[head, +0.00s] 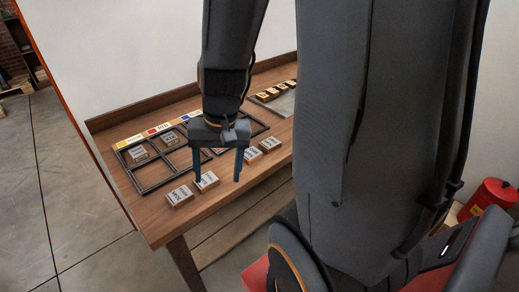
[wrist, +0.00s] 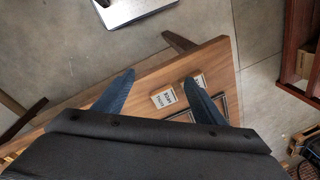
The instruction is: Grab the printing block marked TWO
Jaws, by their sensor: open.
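Several small wooden printing blocks with pale printed tops lie along the front of the wooden table (head: 163,228). A front-left block (head: 180,196) and the block beside it (head: 207,181) are near my gripper (head: 219,180); two more blocks, a middle one (head: 252,155) and a right one (head: 270,144), lie farther right. The lettering is too small to read surely, so I cannot tell which is marked TWO. My gripper is open and empty, with blue fingers pointing down. In the wrist view two blocks, a nearer one (wrist: 165,98) and a farther one (wrist: 199,80), show near the right finger.
A dark divided frame (head: 155,186) with coloured labels lies behind the front blocks; a few blocks sit in its compartments. A tray with small wooden pieces (head: 268,95) is at the back right.

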